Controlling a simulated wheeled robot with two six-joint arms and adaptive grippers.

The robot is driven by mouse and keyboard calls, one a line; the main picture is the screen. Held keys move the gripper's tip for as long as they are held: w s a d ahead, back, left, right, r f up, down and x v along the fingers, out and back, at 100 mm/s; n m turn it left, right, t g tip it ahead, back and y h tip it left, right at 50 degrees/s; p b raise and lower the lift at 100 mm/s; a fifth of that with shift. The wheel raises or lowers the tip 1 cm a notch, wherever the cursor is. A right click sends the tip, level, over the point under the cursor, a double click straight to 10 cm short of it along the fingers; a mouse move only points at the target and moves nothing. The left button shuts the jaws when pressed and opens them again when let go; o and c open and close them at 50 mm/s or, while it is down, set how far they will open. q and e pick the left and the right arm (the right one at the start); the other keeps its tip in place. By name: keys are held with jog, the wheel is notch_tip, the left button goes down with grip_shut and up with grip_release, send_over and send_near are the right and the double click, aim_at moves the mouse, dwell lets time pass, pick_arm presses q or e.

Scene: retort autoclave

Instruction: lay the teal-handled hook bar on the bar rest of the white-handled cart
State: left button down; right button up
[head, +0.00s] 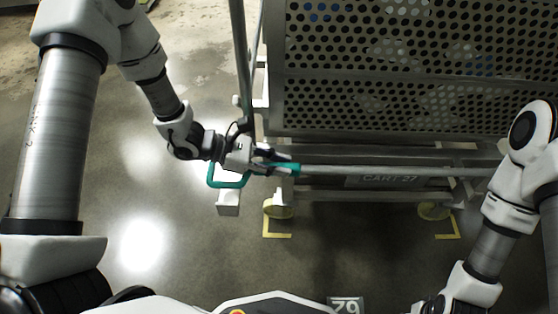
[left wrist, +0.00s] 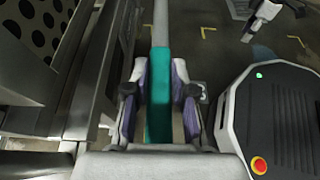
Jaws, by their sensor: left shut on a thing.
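My left gripper (head: 268,160) is shut on the teal handle (head: 228,183) of the hook bar, beside the cart's lower left corner. The handle's loop hangs out to the left of the fingers. The grey hook bar (head: 395,171) runs right, roughly level, along the cart's near side. In the left wrist view the teal grip (left wrist: 160,95) lies between both fingers. The cart (head: 400,120) has a perforated metal basket and a plate reading CART 27. I cannot tell which part is its bar rest, or whether the bar touches it. My right gripper is mostly cut off at the bottom right.
A grey upright post (head: 240,60) stands at the cart's left end, close to my left wrist. Yellow floor marks (head: 277,234) lie by the cart's near corners. The concrete floor left of the cart is clear. A small plate (head: 345,305) shows at the bottom edge.

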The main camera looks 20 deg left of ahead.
pick_arm(q)
jog(key=shift+f+b, duration=2.2)
jog(key=shift+f, duration=0.75)
jog(key=shift+f, duration=0.3)
jog(key=c, duration=0.9)
grip_release()
jog(key=shift+a, duration=0.1)
jog(key=v, duration=1.2)
